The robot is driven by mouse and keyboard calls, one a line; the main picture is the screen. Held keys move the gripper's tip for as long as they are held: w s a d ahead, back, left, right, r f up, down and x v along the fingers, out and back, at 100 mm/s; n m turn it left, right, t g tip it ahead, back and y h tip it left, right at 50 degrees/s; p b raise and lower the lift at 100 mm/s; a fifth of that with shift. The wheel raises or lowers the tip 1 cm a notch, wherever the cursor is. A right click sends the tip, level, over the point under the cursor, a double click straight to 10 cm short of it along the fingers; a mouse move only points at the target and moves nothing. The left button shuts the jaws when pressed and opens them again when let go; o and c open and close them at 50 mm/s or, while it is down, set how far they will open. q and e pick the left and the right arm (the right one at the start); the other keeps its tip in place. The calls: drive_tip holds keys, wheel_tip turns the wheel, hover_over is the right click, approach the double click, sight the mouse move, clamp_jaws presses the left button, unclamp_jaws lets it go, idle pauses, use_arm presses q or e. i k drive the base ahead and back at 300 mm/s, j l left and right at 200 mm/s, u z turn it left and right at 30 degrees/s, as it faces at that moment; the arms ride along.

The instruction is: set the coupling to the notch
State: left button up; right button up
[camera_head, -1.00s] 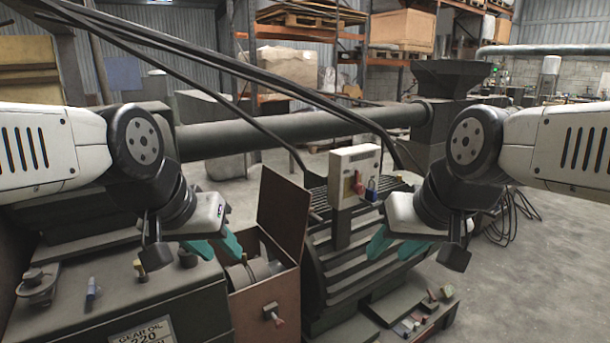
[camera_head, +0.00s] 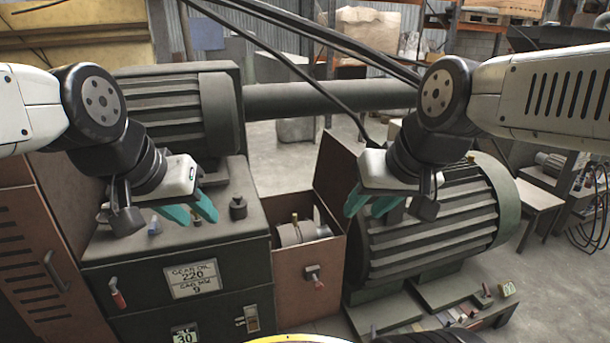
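A pale cylindrical coupling (camera_head: 298,233) lies inside the open rust-brown guard box (camera_head: 296,290) between the dark gear housing (camera_head: 175,262) and the ribbed green motor (camera_head: 440,235). The box's lid (camera_head: 337,165) stands raised at its right. I cannot make out a notch at this size. My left gripper (camera_head: 198,218) hangs over the gear housing, left of the coupling, with its teal fingers apart and nothing between them. My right gripper (camera_head: 362,213) is to the right of the coupling, in front of the motor, with its teal fingers apart and empty. Neither gripper touches the coupling.
The housing carries a gear oil plate (camera_head: 191,279), another red handle (camera_head: 117,293) and a small dark knob (camera_head: 238,207). Small blocks lie on the motor's base. A yellow-edged round thing (camera_head: 300,339) shows at the bottom edge.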

sight(305, 231)
drive_tip(key=l+u, duration=0.4)
drive_tip(key=l, duration=0.25)
drive_tip(key=l+u, duration=0.4)
drive_tip(key=l, duration=0.25)
drive_tip(key=k+l, duration=0.1)
drive_tip(key=l, duration=0.35)
drive_tip(key=k+l, duration=0.1)
drive_tip(key=l, duration=0.3)
drive_tip(key=k+l+u, duration=0.1)
drive_tip(key=l, duration=0.35)
drive_tip(key=k+l, duration=0.1)
drive_tip(key=l, duration=0.3)
drive_tip(key=k+l, duration=0.1)
drive_tip(key=l, duration=0.35)
drive_tip(key=k, duration=1)
drive_tip(key=i+u, duration=0.1)
drive_tip(key=u, duration=0.45)
drive_tip(key=i+u, duration=0.3)
drive_tip(key=i, duration=0.15)
drive_tip(key=i+l+u, duration=0.15)
drive_tip(key=i+u, duration=0.2)
drive_tip(key=i, duration=0.15)
drive_tip(key=i+l, duration=0.15)
drive_tip(key=i, duration=0.3)
drive_tip(key=i+l, duration=0.15)
drive_tip(key=i, duration=0.3)
drive_tip(key=j+u, duration=0.05)
